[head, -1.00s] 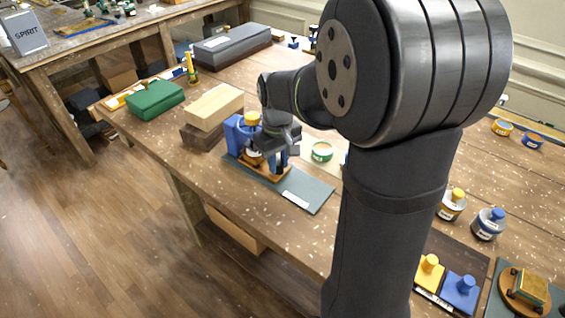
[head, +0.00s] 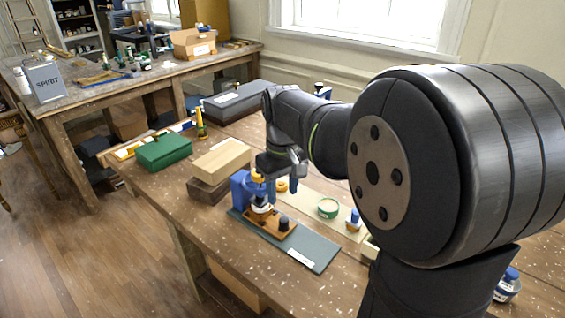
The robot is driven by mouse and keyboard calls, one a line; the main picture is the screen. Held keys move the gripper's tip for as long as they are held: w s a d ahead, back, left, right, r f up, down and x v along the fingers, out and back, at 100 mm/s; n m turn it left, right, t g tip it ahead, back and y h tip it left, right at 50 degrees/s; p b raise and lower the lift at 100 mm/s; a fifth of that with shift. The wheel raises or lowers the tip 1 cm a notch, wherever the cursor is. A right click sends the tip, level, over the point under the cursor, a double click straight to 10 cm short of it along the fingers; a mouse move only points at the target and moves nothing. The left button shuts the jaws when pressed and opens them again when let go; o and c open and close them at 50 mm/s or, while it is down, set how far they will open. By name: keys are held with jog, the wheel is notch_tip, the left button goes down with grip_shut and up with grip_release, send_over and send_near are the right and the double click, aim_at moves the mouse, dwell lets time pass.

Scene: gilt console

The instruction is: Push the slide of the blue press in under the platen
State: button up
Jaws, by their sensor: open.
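The blue press (head: 239,188) stands on a grey-green board (head: 315,248) at the table's near edge, with a yellow knob (head: 257,175) on top. Its wooden slide (head: 270,222) runs along the board, sticking out to the lower right, with a dark knob (head: 284,224) near its outer end. A white, blue and orange part sits at the press's working spot; where platen and slide meet there is hard to tell.
A pale block on a dark block (head: 208,190) and a green case (head: 164,152) lie left of the press. A green-rimmed tub (head: 328,208) and a blue-topped jar (head: 353,219) stand to its right. A grey case (head: 238,100) lies behind. My arm hides the right side.

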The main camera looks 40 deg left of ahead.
notch_tip(320, 180, up, 8)
send_over(283, 219)
jog(key=shift+a, duration=0.1)
jog(key=shift+f, duration=0.2)
dwell(0.4)
notch_tip(283, 219, down, 17)
jog(key=shift+f, duration=0.1)
dwell(0.5)
